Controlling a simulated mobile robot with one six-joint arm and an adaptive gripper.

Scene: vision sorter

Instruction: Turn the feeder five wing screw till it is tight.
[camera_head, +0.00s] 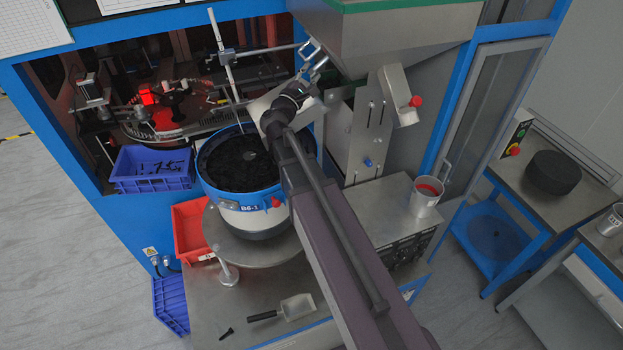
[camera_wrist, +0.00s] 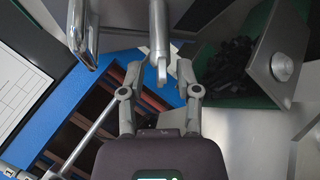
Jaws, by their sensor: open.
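My gripper (camera_wrist: 159,70) is open, with its two grey fingers apart in the wrist view. A grey metal rod with a flattened, slotted end (camera_wrist: 160,72) stands between the fingertips, with gaps visible on both sides. It may be part of the feeder five wing screw, but I cannot tell for sure. In the head view my gripper (camera_head: 314,62) is up beside the steel hopper (camera_head: 390,45), above the feeder bowl. Its fingertips are small there, and no wing screw can be made out clearly.
A blue-rimmed bowl (camera_head: 243,192) of black parts stands below my arm. A white post (camera_head: 226,70) rises behind it.

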